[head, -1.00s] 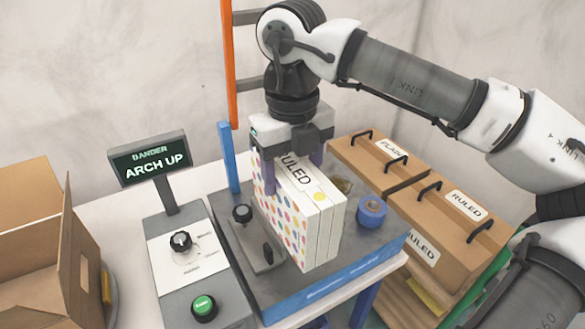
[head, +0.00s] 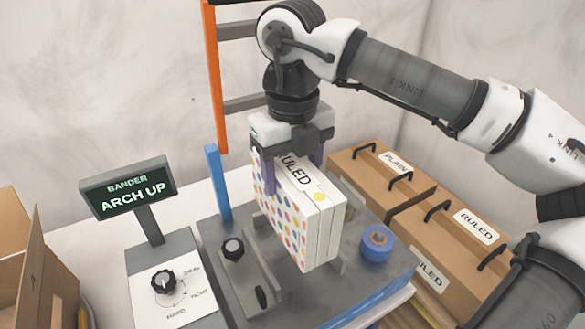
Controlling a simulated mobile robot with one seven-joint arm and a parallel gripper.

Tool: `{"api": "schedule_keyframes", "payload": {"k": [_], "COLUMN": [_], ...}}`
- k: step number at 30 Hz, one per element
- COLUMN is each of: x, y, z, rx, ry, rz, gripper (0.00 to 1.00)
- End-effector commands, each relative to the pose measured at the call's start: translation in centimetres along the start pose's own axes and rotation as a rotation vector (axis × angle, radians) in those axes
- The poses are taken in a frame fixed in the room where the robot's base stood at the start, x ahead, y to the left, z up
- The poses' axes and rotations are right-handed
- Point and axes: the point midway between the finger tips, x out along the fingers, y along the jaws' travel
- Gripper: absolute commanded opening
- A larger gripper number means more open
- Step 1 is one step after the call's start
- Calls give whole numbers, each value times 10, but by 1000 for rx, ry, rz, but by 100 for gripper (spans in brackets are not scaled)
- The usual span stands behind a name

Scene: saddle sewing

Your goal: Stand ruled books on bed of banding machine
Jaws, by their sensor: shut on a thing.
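My gripper (head: 296,172) points down and is shut on a bundle of ruled books (head: 318,232), one finger on each side near its far top end. The books stand upright on edge, with a polka-dot cover facing left, white edges and a "RULED" label on top. They are over the grey bed of the banding machine (head: 208,228), between low metal guides. I cannot tell whether their lower edge touches the bed. The bander's screen (head: 128,187) reads "ARCH UP".
A blue tape roll (head: 377,243) sits on the bed right of the books. A black knob (head: 233,248) on a bracket stands left. A blue post (head: 218,183) rises behind. Lidded boxes labelled "PLAIN" (head: 382,172) and "RULED" (head: 443,236) lie right. An open carton (head: 35,270) is at far left.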

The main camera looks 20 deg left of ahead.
Motion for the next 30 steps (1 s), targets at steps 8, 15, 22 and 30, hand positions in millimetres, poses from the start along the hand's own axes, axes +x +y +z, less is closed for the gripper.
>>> {"api": "schedule_keyframes", "payload": {"k": [8, 15, 22, 30], "x": [3, 20, 39, 62], "y": [0, 0, 0, 0], "z": [0, 0, 0, 0], "rx": [1, 0, 0, 0], "ry": [-1, 0, 0, 0], "rz": [0, 0, 0, 0], "gripper": [0, 0, 0, 0]}}
